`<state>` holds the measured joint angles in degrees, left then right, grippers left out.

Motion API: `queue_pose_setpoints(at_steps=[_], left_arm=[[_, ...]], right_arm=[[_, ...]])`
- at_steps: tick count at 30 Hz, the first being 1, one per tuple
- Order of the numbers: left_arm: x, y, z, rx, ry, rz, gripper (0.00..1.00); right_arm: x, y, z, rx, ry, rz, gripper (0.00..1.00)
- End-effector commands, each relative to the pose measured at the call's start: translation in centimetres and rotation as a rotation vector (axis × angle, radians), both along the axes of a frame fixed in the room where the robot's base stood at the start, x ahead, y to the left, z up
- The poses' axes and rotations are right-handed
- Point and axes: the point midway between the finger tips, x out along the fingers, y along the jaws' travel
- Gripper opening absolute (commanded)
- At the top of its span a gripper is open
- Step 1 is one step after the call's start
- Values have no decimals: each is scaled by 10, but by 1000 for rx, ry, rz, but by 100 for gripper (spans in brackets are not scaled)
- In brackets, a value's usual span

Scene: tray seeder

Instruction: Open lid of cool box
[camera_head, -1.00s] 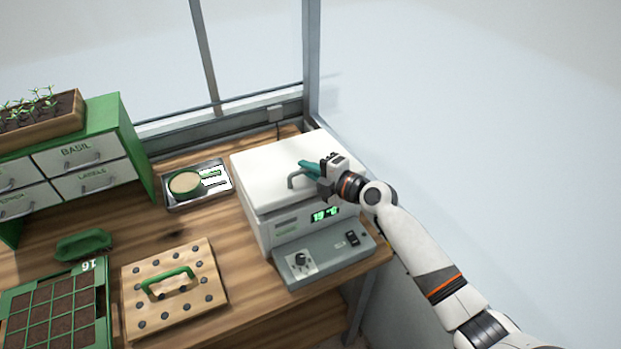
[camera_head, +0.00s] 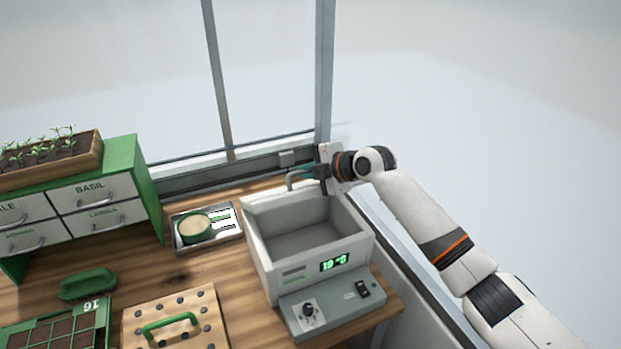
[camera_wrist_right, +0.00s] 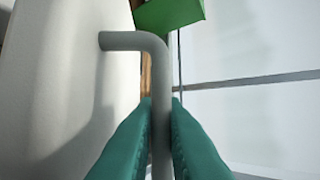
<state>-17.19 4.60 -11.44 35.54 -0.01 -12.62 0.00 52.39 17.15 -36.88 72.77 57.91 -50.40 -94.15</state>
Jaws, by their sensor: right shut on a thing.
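The white cool box (camera_head: 262,240) stands on the right end of the wooden bench, and its grey inside is open to view. Its lid (camera_head: 330,154) is swung up at the back, seen nearly edge-on and partly hidden by my gripper. My right gripper (camera_head: 302,172) is behind the box's rear edge, shut on the lid's grey handle (camera_head: 289,180). In the right wrist view the teal fingers (camera_wrist_right: 161,135) close on both sides of the bent handle (camera_wrist_right: 135,40), beside the white lid face (camera_wrist_right: 60,80). My left gripper is not in view.
A metal tray (camera_head: 236,236) with a round green-rimmed container (camera_head: 192,229) sits left of the box. The green drawer cabinet (camera_head: 148,185), a pegged wooden plate (camera_head: 208,310) and a seed tray (camera_head: 92,305) are farther left. A window post stands behind the box.

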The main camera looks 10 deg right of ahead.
Motion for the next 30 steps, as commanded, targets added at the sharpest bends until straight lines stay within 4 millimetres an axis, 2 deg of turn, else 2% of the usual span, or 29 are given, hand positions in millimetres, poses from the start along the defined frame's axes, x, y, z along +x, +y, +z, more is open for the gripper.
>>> queue_pose_setpoints(at_steps=[13,14,17,26,30], left_arm=[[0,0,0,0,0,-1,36],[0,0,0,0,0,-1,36],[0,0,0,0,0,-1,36],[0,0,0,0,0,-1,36],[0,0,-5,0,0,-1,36]], right_arm=[[1,1,1,-1,9,2,0],[1,1,1,1,9,2,16],[1,1,1,0,8,2,32],[1,0,1,-1,7,2,33],[-5,-7,6,0,5,-1,33]])
